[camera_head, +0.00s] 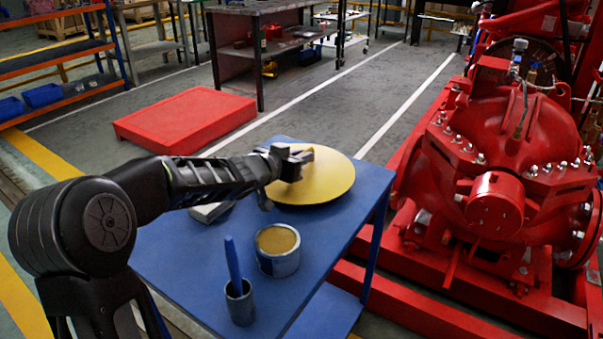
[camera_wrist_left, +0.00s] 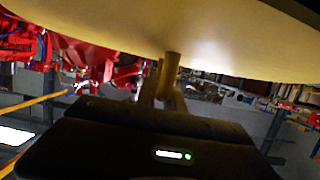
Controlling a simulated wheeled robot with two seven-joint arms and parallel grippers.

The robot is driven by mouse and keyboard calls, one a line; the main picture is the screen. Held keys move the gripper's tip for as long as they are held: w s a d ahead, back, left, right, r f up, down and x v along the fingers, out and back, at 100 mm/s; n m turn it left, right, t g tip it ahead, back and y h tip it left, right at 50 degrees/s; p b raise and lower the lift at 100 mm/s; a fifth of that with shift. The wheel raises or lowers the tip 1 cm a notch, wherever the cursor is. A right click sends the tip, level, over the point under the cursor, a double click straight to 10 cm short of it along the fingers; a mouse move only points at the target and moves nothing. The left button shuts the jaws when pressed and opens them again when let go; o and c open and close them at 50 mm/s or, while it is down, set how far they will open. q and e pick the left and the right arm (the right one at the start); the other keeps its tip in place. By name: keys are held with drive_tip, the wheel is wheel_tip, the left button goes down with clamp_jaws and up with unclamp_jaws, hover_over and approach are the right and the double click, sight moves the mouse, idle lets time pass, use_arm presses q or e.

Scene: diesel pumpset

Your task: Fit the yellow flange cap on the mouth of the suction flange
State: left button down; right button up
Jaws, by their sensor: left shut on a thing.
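The yellow flange cap (camera_head: 330,185) is a wide round disc over the far end of the blue table. It also fills the top of the left wrist view (camera_wrist_left: 225,35). My left gripper (camera_head: 297,160) is shut on the cap, at a small upright part near its left side that the fingers mostly hide. In the left wrist view the gripper (camera_wrist_left: 168,88) meets this part against the disc. I cannot tell whether the cap touches the table. The red pump (camera_head: 490,150) stands to the right. I cannot tell which of its flanges is the suction one. My right gripper is not in view.
On the blue table (camera_head: 185,265) stand an open tin (camera_head: 280,252) and a grey cup (camera_head: 240,303) holding a blue-handled tool. A grey block (camera_head: 211,212) lies beside my arm. A red platform (camera_head: 185,120) is on the floor behind. Red base rails (camera_head: 400,308) run under the pump.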

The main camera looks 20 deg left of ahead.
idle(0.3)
use_arm(q)
wheel_tip(320, 180, up, 10)
drive_tip(key=p, duration=0.7)
drive_tip(key=shift+r+p, duration=0.1)
drive_tip(key=shift+p, duration=0.3)
idle(0.6)
